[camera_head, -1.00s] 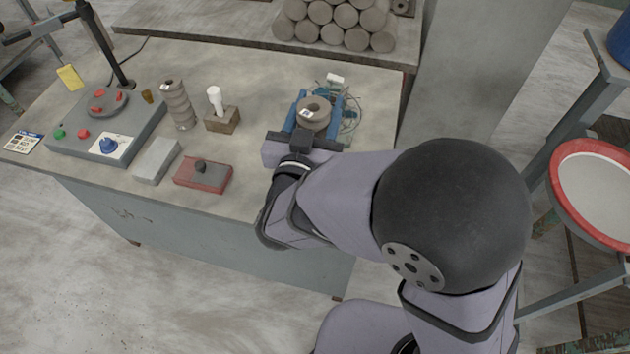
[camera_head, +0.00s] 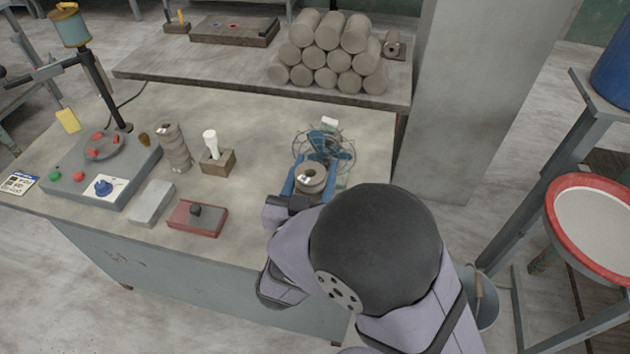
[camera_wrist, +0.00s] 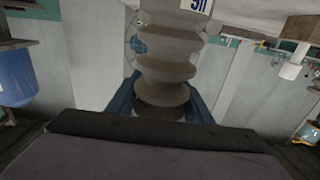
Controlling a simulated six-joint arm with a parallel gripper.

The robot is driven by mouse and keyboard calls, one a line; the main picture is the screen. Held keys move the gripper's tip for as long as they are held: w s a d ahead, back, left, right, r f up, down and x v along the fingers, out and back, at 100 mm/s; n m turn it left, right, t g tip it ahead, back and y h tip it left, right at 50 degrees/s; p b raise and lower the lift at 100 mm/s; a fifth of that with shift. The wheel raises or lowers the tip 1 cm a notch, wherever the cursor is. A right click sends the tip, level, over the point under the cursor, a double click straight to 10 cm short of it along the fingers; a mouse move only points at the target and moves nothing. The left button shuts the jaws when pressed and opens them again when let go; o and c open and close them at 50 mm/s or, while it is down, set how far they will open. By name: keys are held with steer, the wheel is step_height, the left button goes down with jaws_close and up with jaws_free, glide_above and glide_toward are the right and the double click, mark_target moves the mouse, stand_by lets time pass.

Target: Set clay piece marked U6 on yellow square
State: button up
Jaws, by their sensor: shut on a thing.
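My gripper (camera_head: 308,180) is shut on a grey ribbed clay piece (camera_head: 313,171), held upright between its blue fingers above the right part of the bench. In the wrist view the clay piece (camera_wrist: 168,68) stands between the fingers of my gripper (camera_wrist: 162,105). Its white label shows upside down at the top and appears to read U6. A dark board (camera_head: 235,38) on the back table carries small red and blue marks. I cannot make out a yellow square on it.
A small wire-caged fan (camera_head: 324,148) stands just behind the held piece. Another ribbed clay piece (camera_head: 173,150), a wooden block with a white-topped tool (camera_head: 217,160) and a control box (camera_head: 105,170) are at left. Stacked clay cylinders (camera_head: 328,55) fill the back table's right.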

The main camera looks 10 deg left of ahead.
steer(key=shift+f, duration=1.8)
steer(key=shift+f+b, duration=0.25)
steer(key=shift+b, duration=0.1)
steer(key=o, duration=1.5)
steer(key=shift+r, duration=0.1)
steer(key=s+b, duration=0.1)
steer(key=s, duration=1.1)
steer(key=shift+r, duration=0.1)
